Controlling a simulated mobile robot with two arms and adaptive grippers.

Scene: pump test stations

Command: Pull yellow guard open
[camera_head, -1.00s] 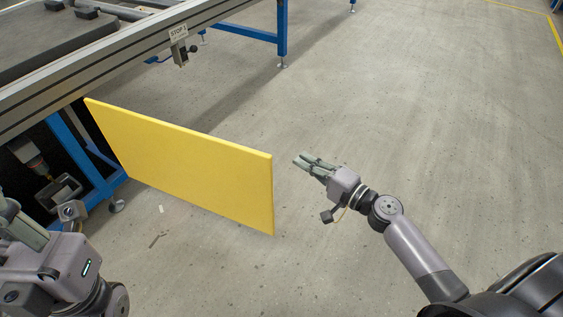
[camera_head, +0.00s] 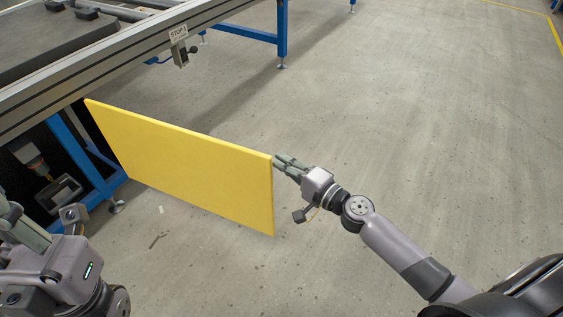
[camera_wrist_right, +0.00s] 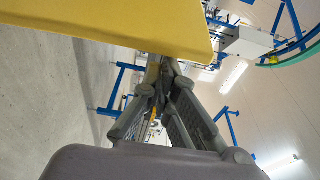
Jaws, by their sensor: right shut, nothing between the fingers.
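The yellow guard (camera_head: 190,168) is a flat panel that stands swung out from under the conveyor frame, over the floor. It also fills the top of the right wrist view (camera_wrist_right: 110,22). My right gripper (camera_head: 277,162) is shut and empty, with its fingertips at the guard's free right edge. The tips partly pass behind that edge, and I cannot tell whether they touch it. The shut fingers (camera_wrist_right: 158,68) show just below the guard's edge in the right wrist view. My left gripper (camera_head: 25,232) is at the lower left, apart from the guard; its fingertips are not clear.
A blue leg (camera_head: 75,155) stands left of the guard, beside dark equipment underneath. The grey floor (camera_head: 430,130) to the right is clear.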

